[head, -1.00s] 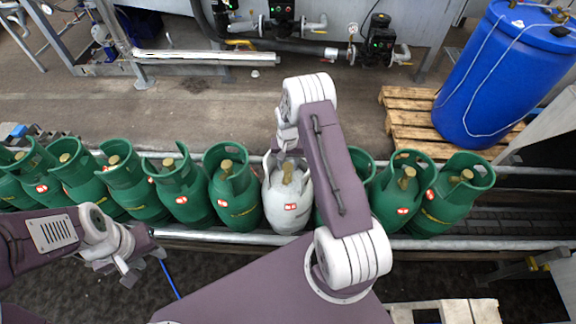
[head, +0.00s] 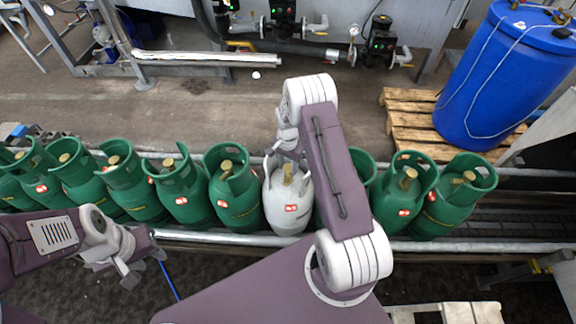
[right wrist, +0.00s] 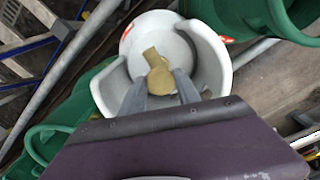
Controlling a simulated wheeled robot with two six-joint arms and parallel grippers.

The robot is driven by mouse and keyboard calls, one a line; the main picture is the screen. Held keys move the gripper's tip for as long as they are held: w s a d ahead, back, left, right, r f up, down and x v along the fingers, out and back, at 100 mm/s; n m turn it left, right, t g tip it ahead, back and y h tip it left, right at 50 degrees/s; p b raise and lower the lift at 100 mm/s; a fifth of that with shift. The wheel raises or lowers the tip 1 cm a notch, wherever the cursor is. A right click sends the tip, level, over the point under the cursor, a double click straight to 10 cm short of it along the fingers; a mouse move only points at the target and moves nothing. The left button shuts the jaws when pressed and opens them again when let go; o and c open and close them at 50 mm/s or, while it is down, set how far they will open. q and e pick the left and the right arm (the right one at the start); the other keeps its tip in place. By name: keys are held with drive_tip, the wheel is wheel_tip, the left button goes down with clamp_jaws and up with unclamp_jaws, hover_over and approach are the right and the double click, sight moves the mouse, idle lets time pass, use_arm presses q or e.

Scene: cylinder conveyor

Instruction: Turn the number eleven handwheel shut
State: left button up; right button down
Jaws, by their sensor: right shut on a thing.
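A white gas cylinder (head: 288,208) with a red-and-white label stands in the row; the label is too small to read surely. Its brass valve (right wrist: 158,72) with a handwheel rises inside the open collar, seen from above in the right wrist view. My right gripper (right wrist: 161,82) reaches into the collar and is shut on this valve top, one finger on each side. In the head view the right gripper (head: 284,162) is partly hidden by my own arm. My left gripper (head: 146,268) is empty, low on the left in front of the row, its fingers apart.
Green cylinders (head: 235,200) stand close on both sides of the white one on the conveyor, behind a metal rail (head: 215,237). A blue drum (head: 505,75) stands on a wooden pallet (head: 408,120) at the back right. Pipes and pumps (head: 381,42) run along the back.

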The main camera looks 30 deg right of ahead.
sight(287, 168)
drive_tip(key=shift+w+r, duration=0.15)
drive_tip(key=c, duration=1.1)
unclamp_jaws()
drive_tip(key=shift+o, duration=1.1)
wheel_tip(287, 168, up, 9)
drive_tip(key=shift+b, duration=0.35)
drive_tip(key=shift+a, duration=0.1)
